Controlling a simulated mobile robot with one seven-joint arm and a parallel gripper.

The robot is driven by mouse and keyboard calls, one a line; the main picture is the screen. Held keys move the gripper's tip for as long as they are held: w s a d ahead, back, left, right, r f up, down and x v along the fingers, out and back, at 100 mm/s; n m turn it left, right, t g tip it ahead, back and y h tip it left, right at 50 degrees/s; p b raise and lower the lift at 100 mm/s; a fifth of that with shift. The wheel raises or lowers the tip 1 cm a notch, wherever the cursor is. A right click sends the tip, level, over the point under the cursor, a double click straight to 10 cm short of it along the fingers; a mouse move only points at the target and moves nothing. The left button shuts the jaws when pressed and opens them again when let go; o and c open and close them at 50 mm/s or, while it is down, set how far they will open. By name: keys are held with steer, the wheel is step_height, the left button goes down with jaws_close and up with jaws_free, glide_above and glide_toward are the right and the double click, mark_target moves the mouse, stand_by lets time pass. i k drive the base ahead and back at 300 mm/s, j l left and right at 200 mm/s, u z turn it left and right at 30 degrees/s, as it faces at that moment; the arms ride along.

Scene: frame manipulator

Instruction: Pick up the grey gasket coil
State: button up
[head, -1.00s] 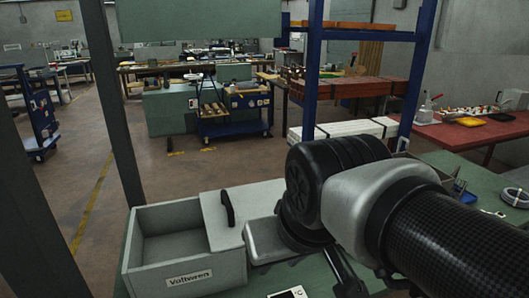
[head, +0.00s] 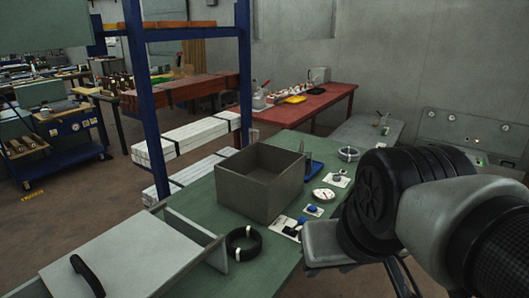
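A grey coil (head: 348,153) with light ties lies on the green table top (head: 290,150), past the grey box and near the table's far right edge. A darker, black coil (head: 243,243) with white ties lies nearer, on the table's front part. My gripper (head: 402,284) is only partly in view at the bottom, below my dark wrist. Its fingertips are cut off by the frame, so whether it is open or shut cannot be told. It is well apart from the grey coil, nearer to me and to the right.
An open grey box (head: 262,208) stands mid-table. Beside it are a round dial (head: 323,195), small blue-topped parts and a blue tray (head: 314,168). A lidded light-grey bin (head: 130,258) fills the front left. A blue-posted rack (head: 148,110) rises behind the table.

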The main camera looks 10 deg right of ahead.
mark_target(349, 158)
steer(key=z, duration=0.7)
steer(key=i+l+z, duration=0.3)
steer(key=i, duration=0.25)
steer(key=i+l+z, duration=0.3)
steer(key=i, duration=0.25)
steer(key=i+l+z, duration=0.1)
steer(key=i+z, duration=0.2)
steer(key=i, duration=0.25)
steer(key=i+l, duration=0.1)
steer(key=i, duration=1.5)
steer(key=i+j+u, duration=0.1)
steer(key=i+u, duration=0.6)
steer(key=u, duration=0.2)
steer(key=i+l+u, duration=0.2)
steer(key=u, duration=0.25)
steer(key=i+u, duration=0.2)
steer(key=u, duration=0.2)
steer(key=i+u, duration=0.2)
steer(key=u, duration=0.2)
steer(key=i+u, duration=0.15)
steer(key=u, duration=0.25)
steer(key=i+l+u, duration=0.2)
steer(key=u, duration=0.2)
steer(key=i+l+u, duration=0.15)
steer(key=u, duration=0.15)
